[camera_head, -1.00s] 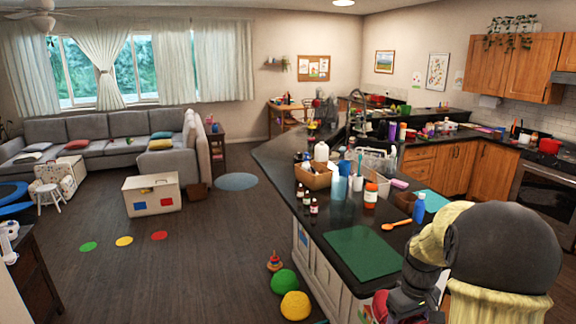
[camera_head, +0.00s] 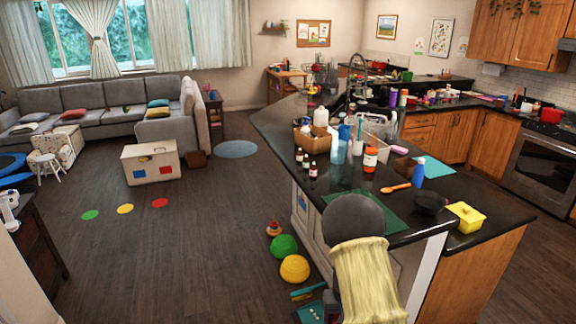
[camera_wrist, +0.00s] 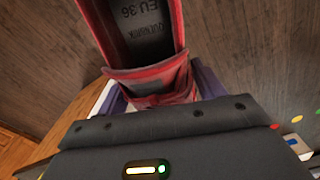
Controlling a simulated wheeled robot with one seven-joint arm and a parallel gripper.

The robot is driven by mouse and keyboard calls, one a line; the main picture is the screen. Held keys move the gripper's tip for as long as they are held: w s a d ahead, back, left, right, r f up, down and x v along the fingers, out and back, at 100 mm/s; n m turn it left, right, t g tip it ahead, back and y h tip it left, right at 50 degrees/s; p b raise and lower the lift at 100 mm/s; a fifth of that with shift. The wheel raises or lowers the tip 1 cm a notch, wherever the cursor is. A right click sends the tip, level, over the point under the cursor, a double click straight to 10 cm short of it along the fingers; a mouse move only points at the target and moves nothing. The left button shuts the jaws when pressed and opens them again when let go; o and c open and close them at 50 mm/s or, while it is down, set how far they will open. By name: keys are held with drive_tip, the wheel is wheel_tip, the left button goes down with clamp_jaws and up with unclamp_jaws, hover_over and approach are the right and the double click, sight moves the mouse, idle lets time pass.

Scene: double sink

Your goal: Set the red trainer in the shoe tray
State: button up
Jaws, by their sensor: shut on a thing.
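The red trainer (camera_wrist: 143,30) shows large in the wrist view, with a red rim and a grey insole printed "EU 36". My gripper (camera_wrist: 152,95) is shut on its near end, with pale and purplish finger parts on both sides. In the head view my arm hides the trainer, and the gripper's jaws cannot be made out. No shoe tray can be identified for sure. A dark teal flat thing (camera_head: 308,313) lies low beside my arm at the bottom edge, partly cut off; I cannot tell what it is.
A counter (camera_head: 455,190) with bottles, a yellow tub (camera_head: 466,217) and a green mat (camera_head: 393,223) stands right of and beyond my arm. A green ball (camera_head: 284,246) and a yellow ball (camera_head: 295,268) lie on the floor near the counter's side. The floor at left is open.

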drive_tip(key=shift+w+f, duration=0.1)
drive_tip(key=shift+f, duration=0.1)
drive_tip(key=shift+a, duration=0.1)
drive_tip(key=shift+s+f, duration=0.2)
drive_tip(key=shift+s, duration=0.05)
drive_tip(key=s+f, duration=0.4)
drive_tip(key=f, duration=0.6)
drive_tip(key=s+f, duration=0.4)
drive_tip(key=f, duration=0.6)
